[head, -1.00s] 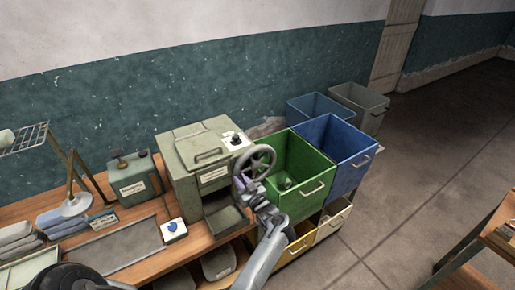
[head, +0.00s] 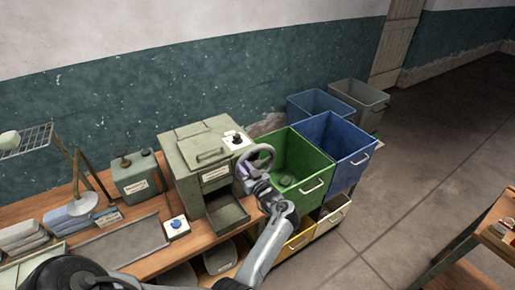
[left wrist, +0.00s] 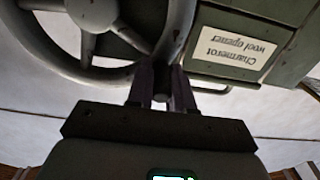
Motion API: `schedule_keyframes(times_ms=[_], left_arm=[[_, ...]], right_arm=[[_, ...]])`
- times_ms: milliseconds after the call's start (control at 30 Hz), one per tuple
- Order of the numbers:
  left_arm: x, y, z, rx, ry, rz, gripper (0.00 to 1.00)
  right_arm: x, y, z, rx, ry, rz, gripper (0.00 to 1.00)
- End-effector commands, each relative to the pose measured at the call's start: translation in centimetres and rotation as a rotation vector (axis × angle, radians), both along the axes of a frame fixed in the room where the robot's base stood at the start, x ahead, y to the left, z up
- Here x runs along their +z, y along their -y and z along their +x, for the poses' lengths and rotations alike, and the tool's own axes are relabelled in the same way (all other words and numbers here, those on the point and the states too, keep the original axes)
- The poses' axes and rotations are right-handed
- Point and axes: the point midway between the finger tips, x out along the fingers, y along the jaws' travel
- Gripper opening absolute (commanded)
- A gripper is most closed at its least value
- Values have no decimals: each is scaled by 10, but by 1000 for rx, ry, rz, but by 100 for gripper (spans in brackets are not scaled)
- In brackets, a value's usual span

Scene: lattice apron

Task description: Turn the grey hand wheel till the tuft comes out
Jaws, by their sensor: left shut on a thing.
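The grey hand wheel (head: 271,153) sits on the right side of a grey-green wool opener (head: 188,175). My left gripper (head: 250,178) is at the near, lower-left part of the wheel. In the left wrist view the wheel's rim and hub (left wrist: 92,12) fill the upper left. There the fingers of my left gripper (left wrist: 160,92) are shut on a part of the wheel at its rim; whether rim or handle is unclear. The opener's tray (head: 228,213) juts out at the front and looks empty. No tuft shows. My right gripper is out of view.
A green bin (head: 309,165) and a blue bin (head: 347,150) stand just right of the wheel, with yellow and white bins below.

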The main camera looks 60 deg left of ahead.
Motion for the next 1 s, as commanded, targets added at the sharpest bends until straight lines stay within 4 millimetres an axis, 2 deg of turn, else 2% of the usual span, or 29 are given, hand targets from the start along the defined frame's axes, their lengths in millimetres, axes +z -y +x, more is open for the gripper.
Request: schedule_keyframes(times_ms=[67, 433, 767, 1000], left_arm=[[6, 0, 5, -8, 4, 1, 0], [5, 0, 7, -9, 2, -3, 0], [22, 2, 33, -12, 4, -6, 0], [25, 2, 34, -8, -1, -5, 0]], right_arm=[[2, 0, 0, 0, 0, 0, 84], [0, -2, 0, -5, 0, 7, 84], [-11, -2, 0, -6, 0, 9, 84], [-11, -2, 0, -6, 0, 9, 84]])
